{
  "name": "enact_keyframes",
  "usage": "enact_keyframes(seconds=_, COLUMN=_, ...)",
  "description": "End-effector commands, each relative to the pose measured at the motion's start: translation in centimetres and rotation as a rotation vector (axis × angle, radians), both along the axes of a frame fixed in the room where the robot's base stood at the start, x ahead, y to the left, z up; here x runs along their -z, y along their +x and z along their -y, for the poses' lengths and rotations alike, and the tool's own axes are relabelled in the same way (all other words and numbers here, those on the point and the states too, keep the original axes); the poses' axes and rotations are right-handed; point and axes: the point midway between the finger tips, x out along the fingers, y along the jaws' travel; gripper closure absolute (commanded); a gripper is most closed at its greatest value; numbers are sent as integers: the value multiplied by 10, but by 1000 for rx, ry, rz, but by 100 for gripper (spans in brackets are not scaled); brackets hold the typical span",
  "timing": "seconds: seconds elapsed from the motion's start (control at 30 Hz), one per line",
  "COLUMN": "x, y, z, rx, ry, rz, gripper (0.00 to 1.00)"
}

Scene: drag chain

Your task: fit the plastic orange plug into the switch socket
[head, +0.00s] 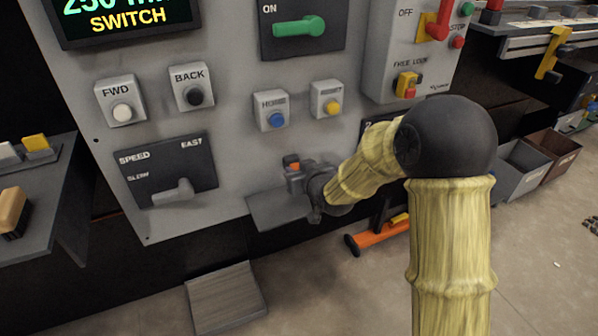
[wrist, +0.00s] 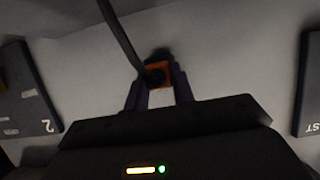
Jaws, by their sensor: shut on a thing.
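The orange plug (wrist: 158,73) is between the two dark fingers of my gripper (wrist: 158,88) in the wrist view. My gripper is shut on it. A dark cable (wrist: 122,38) runs from the plug to the top left. A dark patch (wrist: 160,53) shows just beyond the plug on the grey panel; I cannot tell whether it is the switch socket or a shadow. In the head view my gripper (head: 297,174) is close to the lower panel, with a small orange part (head: 291,160) at its tip. The socket is not clearly visible there, and whether the plug touches it cannot be told.
The grey control panel (head: 230,100) carries buttons, a speed lever (head: 172,192) and a green handle (head: 300,27). A grey plate (head: 268,208) juts out beneath my gripper. A side shelf (head: 50,195) stands at left, and bins (head: 527,168) stand at right.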

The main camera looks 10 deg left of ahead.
Motion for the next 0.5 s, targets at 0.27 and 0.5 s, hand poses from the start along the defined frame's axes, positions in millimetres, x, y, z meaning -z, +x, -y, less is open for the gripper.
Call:
enact_keyframes(seconds=0.27, x=0, y=3, z=-3, rx=0, ry=1, rz=1, gripper=62)
enact_keyframes(seconds=0.5, x=0, y=1, z=-7, rx=-9, ry=2, rz=1, gripper=50)
